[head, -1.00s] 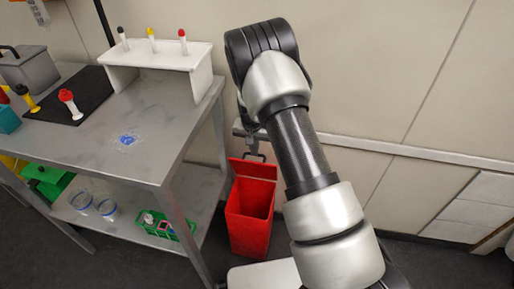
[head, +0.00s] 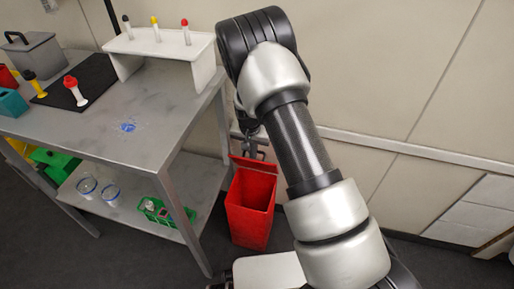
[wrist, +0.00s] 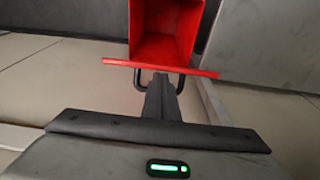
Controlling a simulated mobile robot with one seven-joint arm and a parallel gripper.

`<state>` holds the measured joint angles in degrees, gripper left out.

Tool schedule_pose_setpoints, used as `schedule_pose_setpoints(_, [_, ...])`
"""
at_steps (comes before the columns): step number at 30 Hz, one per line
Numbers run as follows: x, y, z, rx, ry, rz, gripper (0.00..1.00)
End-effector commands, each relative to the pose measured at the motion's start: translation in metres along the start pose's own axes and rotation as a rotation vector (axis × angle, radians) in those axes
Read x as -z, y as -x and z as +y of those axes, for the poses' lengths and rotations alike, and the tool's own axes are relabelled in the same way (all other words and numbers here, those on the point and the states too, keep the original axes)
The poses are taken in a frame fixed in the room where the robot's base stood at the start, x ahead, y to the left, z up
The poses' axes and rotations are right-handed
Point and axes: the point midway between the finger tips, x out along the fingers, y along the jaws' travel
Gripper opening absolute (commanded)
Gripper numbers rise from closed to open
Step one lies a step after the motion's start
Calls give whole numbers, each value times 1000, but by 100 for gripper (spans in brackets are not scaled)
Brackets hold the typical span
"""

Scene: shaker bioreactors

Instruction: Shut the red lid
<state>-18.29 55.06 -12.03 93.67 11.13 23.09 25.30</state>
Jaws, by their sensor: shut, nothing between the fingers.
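The red bin (head: 249,212) stands on the floor beside the metal table, its mouth open. Its red lid (head: 254,164) is raised at the back rim, on the wall side. In the wrist view the lid (wrist: 185,68) shows nearly edge-on as a thin strip beyond my fingers, with the open bin (wrist: 166,45) past it. A dark handle loop (wrist: 138,82) shows at the lid. My gripper (wrist: 161,82) is shut and empty, close behind the lid; I cannot tell whether it touches. In the head view it is partly hidden behind the lid.
The metal table (head: 120,120) stands left of the bin, with a white rack (head: 165,42) on top and a green basket (head: 160,212) on its lower shelf. The wall with a rail (head: 385,143) is close behind the bin. Floor is clear in front.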

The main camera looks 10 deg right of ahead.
Motion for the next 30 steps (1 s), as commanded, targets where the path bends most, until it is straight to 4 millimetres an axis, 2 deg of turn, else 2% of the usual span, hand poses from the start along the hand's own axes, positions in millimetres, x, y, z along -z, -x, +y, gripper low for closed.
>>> schedule_pose_setpoints(8, [-44,-15,-6,-1,2,-3,0])
schedule_pose_setpoints(18, [-102,-53,-4,-1,2,-3,0])
schedule_pose_setpoints(24, [-127,-78,-4,-2,2,-2,0])
schedule_pose_setpoints(30, [-142,-99,-3,-1,1,-2,0])
